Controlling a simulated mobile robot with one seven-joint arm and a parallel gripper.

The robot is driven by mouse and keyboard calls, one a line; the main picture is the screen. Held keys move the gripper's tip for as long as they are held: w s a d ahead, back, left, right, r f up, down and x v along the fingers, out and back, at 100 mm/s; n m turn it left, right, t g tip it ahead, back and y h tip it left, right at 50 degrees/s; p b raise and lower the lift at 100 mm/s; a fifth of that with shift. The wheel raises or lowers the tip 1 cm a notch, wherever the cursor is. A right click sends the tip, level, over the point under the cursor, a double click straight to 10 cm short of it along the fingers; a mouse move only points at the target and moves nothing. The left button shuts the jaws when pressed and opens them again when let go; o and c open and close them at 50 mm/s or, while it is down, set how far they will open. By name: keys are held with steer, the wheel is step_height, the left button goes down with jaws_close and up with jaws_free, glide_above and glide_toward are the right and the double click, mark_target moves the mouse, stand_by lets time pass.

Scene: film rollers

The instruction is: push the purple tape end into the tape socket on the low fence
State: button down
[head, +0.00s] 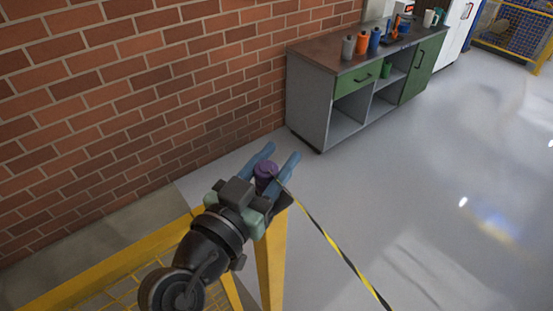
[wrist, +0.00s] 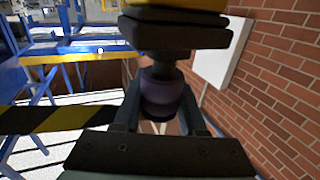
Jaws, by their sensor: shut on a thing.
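My gripper (head: 281,153) has its two blue fingers on either side of the purple tape end (head: 265,169), in the middle of the head view. In the wrist view the purple tape end (wrist: 163,100) sits between the fingers, with a narrow dark neck on its upper side. That neck points to a dark block with a yellow part (wrist: 175,35), possibly the socket on the fence. I cannot tell whether the neck is inside it. The low yellow fence (head: 272,265) stands below my gripper. The striped tape (head: 335,250) runs off to the lower right.
A brick wall (head: 130,90) rises on the left. A workbench (head: 340,85) with several coloured cups stands beyond, against the wall. The grey floor (head: 430,190) on the right is clear.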

steer(key=shift+f+b, duration=0.55)
steer(key=shift+b, duration=0.15)
steer(key=shift+c, duration=2)
jaws_free()
steer(key=shift+s, duration=0.1)
